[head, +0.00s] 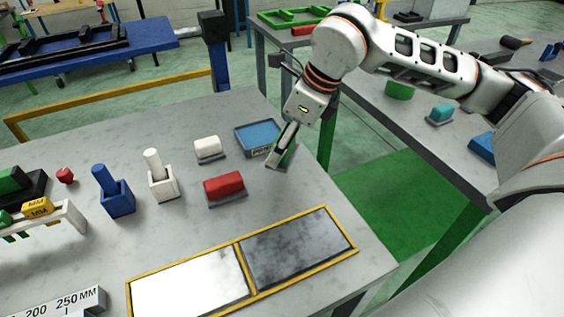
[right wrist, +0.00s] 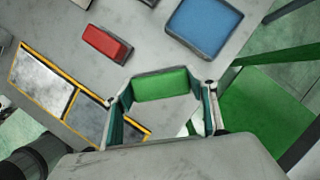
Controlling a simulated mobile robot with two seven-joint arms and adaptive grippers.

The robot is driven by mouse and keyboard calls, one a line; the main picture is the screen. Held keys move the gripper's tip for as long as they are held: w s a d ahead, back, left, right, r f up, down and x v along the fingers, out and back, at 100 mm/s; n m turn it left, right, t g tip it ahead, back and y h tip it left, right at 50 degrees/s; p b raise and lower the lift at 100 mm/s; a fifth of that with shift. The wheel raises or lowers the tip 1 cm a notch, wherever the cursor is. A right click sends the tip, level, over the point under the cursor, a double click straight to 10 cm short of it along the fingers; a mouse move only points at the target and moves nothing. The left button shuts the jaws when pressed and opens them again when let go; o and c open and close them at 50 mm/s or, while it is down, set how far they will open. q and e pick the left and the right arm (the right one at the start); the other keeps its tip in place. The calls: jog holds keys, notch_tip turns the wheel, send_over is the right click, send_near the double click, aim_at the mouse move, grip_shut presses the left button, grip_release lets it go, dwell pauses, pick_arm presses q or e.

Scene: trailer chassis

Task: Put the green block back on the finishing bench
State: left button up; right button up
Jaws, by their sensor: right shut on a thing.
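The green block (right wrist: 163,84) is between the fingertips of my right gripper (right wrist: 165,100) in the right wrist view. In the head view my right gripper (head: 283,146) points down at the right edge of the grey bench (head: 330,195), beside the blue tray. Only a little of the green block (head: 290,155) shows there, behind the fingers. It is at or just above the bench top; I cannot tell whether it touches. My left gripper is not in view.
A blue tray (head: 258,137), a red block (head: 224,186) and a white block (head: 207,147) stand left of the gripper. A yellow-framed pair of panels (head: 243,262) lies in front. Another grey bench (head: 386,119) stands to the right, across a gap over green floor.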

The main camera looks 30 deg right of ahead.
jog(key=shift+f, duration=2.7)
jog(key=shift+f, duration=0.1)
jog(key=shift+f+b, duration=0.15)
jog(key=shift+b, duration=0.2)
jog(key=o, duration=1.1)
jog(key=shift+c, duration=0.2)
jog(key=p+v, duration=0.1)
jog(key=v, duration=1.1)
jog(key=shift+r, duration=0.2)
